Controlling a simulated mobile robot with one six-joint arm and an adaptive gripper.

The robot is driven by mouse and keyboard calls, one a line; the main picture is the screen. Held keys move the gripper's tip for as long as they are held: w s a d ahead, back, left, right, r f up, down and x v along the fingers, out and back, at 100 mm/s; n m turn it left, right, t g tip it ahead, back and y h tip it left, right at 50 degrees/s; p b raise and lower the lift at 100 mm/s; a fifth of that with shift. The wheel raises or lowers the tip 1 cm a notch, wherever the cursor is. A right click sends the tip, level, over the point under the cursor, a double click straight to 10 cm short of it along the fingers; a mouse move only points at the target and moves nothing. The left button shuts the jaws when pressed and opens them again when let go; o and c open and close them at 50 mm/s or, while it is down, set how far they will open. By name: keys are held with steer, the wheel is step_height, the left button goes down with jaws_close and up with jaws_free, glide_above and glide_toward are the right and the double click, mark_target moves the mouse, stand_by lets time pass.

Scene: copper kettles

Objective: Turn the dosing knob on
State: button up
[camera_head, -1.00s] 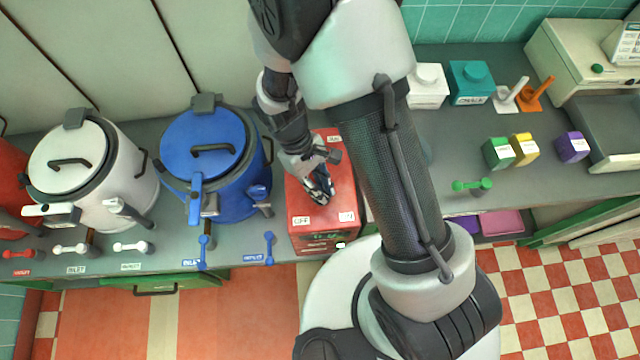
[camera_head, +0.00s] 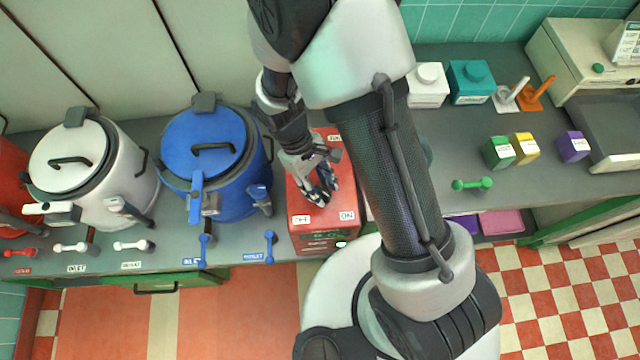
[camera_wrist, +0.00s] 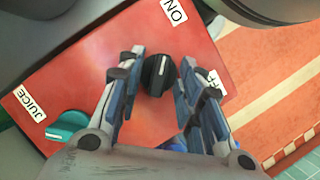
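The red dosing box (camera_head: 322,222) stands on the counter below my gripper (camera_head: 320,192) in the head view. In the wrist view its red top (camera_wrist: 75,75) carries a black knob (camera_wrist: 158,76) with a white line pointing towards the top of the picture. An ON label (camera_wrist: 173,11) is above the knob; a second label (camera_wrist: 214,82), partly hidden by a finger, is to its right. My gripper (camera_wrist: 160,68) is open, with one finger on each side of the knob and small visible gaps. The knob is hidden under the gripper in the head view.
A teal knob (camera_wrist: 68,124) is beside the JUICE label (camera_wrist: 30,103) on the same box. A blue kettle (camera_head: 215,165) stands close left of the box, with a white kettle (camera_head: 90,175) beyond it. Small coloured boxes (camera_head: 498,153) are on the right counter.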

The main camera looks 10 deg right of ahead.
steer(key=v, duration=1.2)
steer(key=shift+s+r, duration=0.1)
steer(key=s+d+r+m+t+y+b, duration=0.1)
steer(key=d+r+m+t, duration=0.1)
steer(key=d+r, duration=0.3)
steer(key=s+d+r+m+t+y, duration=0.1)
steer(key=s+d+r+m, duration=0.1)
steer(key=r, duration=0.5)
steer(key=s+d+r+m+t+y+b, duration=0.1)
steer(key=s+d+r+m+t, duration=0.3)
steer(key=s, duration=0.4)
steer(key=shift+s+d+r+m+t, duration=0.2)
steer(key=shift+d+m+t, duration=0.3)
steer(key=shift+d, duration=0.5)
